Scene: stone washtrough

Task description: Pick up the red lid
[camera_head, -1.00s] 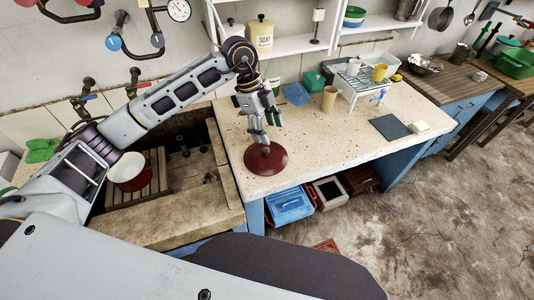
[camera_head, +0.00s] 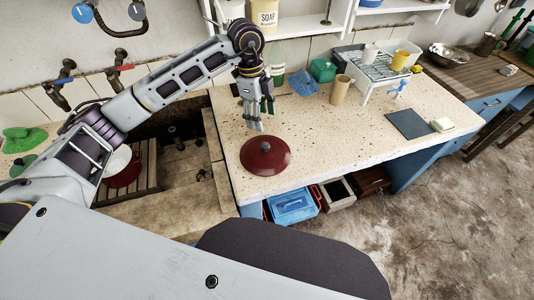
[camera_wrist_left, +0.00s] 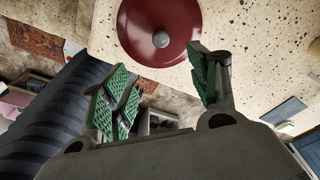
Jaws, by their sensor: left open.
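The red lid (camera_head: 265,157) lies flat on the speckled stone counter near its front left corner, with its grey knob on top. My left gripper (camera_head: 253,122) is above and just behind the lid, pointing down, apart from it and empty. In the left wrist view, the lid (camera_wrist_left: 160,32) shows at the top, beyond the spread green-padded fingers (camera_wrist_left: 160,95). My right gripper is not in view.
The stone trough with a red pot (camera_head: 122,168) is left of the counter (camera_head: 330,135). A dark mat (camera_head: 408,124) lies right. The counter's middle is clear.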

